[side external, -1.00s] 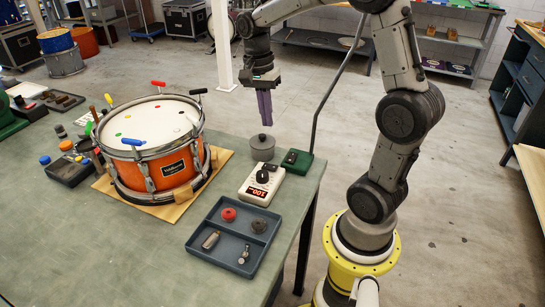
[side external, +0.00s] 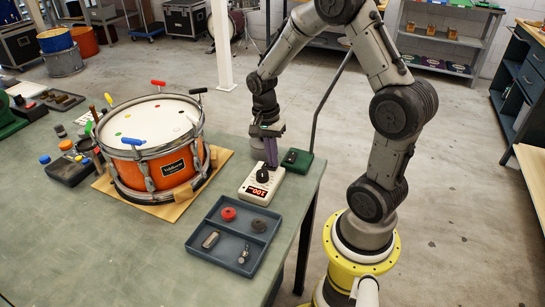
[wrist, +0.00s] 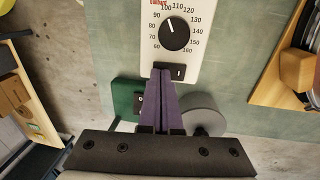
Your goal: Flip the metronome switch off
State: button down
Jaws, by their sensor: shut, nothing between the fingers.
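The metronome (side external: 257,190) is a white box with a black dial and a lit red display, on the bench at the right edge. In the wrist view the metronome (wrist: 200,45) shows its numbered dial (wrist: 174,34) and a black rocker switch (wrist: 179,72) with a white "I" mark on its right half. My gripper (side external: 272,164) has purple fingers, shut and empty, pointing down at the switch end of the metronome. In the wrist view the fingertips (wrist: 163,73) overlap the left half of the switch and hide it. I cannot tell whether they touch it.
A green box (side external: 301,156) with its own dark switch stands close beside my fingers. A grey round pot (wrist: 205,112) is also close. The orange drum (side external: 165,168) on a wooden board and a dark tray (side external: 206,252) of small parts are nearby.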

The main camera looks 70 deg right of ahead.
jog(key=shift+s+f, duration=0.55)
jog(key=shift+f, duration=0.15)
jog(key=shift+w, duration=0.1)
jog(key=shift+w+r, duration=0.2)
jog(key=shift+w, duration=0.6)
jog(key=shift+a, duration=0.1)
jog(key=shift+w+r, duration=0.15)
jog(key=shift+r, duration=0.45)
notch_tip(320, 180, up, 14)
jog(key=shift+w+f, duration=0.2)
